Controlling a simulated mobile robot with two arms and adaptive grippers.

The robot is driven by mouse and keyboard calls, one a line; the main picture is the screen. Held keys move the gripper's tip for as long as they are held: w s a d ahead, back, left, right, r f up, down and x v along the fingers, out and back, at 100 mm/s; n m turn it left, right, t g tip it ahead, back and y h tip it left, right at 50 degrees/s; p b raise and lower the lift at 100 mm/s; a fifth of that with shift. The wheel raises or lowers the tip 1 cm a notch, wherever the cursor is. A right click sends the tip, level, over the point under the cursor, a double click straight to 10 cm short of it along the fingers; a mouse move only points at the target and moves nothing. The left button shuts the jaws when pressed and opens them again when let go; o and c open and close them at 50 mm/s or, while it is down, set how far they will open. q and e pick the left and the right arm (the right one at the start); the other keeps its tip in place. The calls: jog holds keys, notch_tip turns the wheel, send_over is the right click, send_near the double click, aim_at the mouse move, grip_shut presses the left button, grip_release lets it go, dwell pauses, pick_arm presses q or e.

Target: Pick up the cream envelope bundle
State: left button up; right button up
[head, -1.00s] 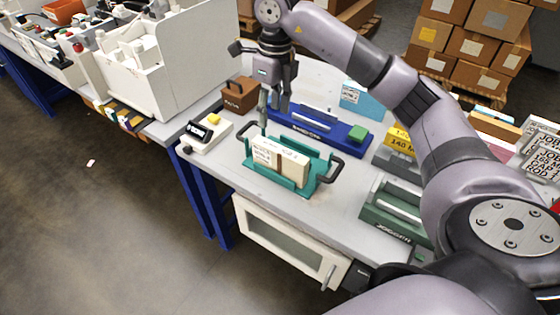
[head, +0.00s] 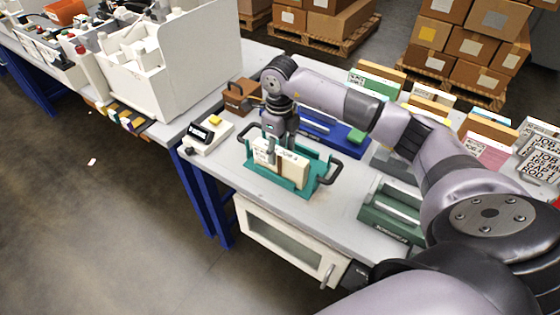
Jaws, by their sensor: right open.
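The cream envelope bundle (head: 293,172) stands in a teal tray with dark handles (head: 306,189) on the grey bench. Its label side faces the front left. My right gripper (head: 272,154) points down over the left part of the bundle. One finger shows in front of the bundle's front face; the other finger is hidden behind it. The jaws are open around the bundle; whether they touch it cannot be seen. My left gripper is not in view.
A blue device (head: 340,136) lies behind the tray, and a green one (head: 390,212) at the right. A white scale-like device (head: 207,133) and a brown box (head: 239,97) stand at the left. Bare bench (head: 235,172) lies left of the tray.

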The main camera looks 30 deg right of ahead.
aim_at(280, 163)
jog(key=shift+f+p, duration=0.35)
jog(key=shift+f, duration=1.55)
jog(key=shift+c, duration=0.5)
grip_shut()
